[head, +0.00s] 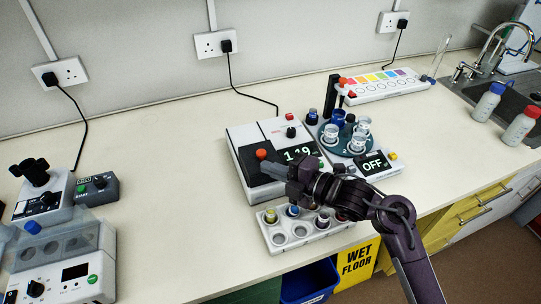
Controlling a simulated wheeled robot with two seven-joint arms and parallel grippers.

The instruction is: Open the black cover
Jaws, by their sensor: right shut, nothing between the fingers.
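A white bench device (240,136) with a dark display reading 1:19 stands in the middle of the bench. A flat black panel (252,173), which looks like the black cover, lies at its front left and appears closed. A red knob (261,154) sits at the panel's back edge. My right gripper (270,170) is shut and empty over the panel, just in front of the red knob. I cannot tell whether it touches the panel. The gripper and wrist hide the device's front right part. My left gripper is not in view.
A white rack (278,247) with coloured-cap vials lies under my right wrist. A round stand with cups (345,148) and a device reading OFF (374,164) are to the right. Other devices (62,270) stand at the left. The bench between is clear.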

